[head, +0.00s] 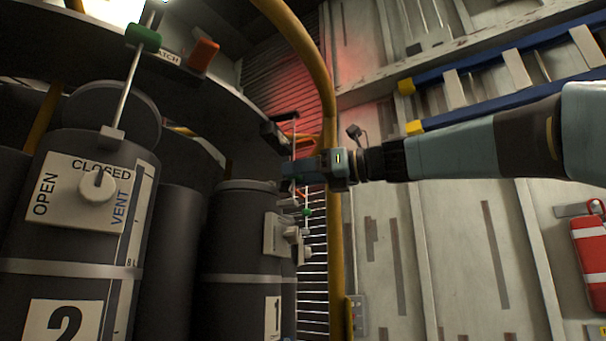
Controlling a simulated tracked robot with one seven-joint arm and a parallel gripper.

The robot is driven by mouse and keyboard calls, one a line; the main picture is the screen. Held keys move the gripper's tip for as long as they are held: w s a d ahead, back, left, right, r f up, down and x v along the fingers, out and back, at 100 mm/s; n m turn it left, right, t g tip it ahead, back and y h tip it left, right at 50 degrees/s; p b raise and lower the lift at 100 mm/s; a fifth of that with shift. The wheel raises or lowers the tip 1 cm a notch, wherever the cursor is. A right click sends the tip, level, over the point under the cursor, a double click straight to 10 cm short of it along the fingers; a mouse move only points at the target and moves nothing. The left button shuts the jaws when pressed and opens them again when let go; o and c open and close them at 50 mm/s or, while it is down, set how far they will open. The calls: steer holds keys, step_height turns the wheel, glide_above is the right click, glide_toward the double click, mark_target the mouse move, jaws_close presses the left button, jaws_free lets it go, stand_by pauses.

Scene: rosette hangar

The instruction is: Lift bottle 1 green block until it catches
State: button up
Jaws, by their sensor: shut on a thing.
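Bottle 1 (240,238) is a dark cylinder with a "1" label, standing upright in the middle of the head view. A white plate with a knob (277,235) is on its right side. A thin rod (294,124) rises above it. My gripper (296,168) reaches in from the right, level with and just above the bottle's top, and is shut at this rod. The green block of bottle 1 is hidden in the jaws. Above the gripper are a dark bracket (274,135) and a small orange piece (299,138), with a gap between.
Bottle 2 (65,235) stands at the left, with its own green block (143,37) and an orange catch (203,56) above. A smaller green piece (307,212) shows below my gripper. A yellow post (333,240) stands close by. Red extinguisher (590,245) hangs at right.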

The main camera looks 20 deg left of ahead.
steer(key=c, duration=0.6)
steer(key=shift+o, duration=0.2)
step_height(320, 180, up, 9)
steer(key=shift+r, duration=0.2)
steer(key=o, duration=1.2)
steer(key=shift+f, duration=0.1)
stand_by(0.6)
steer(key=shift+s+d, duration=0.1)
steer(key=shift+d, duration=4.4)
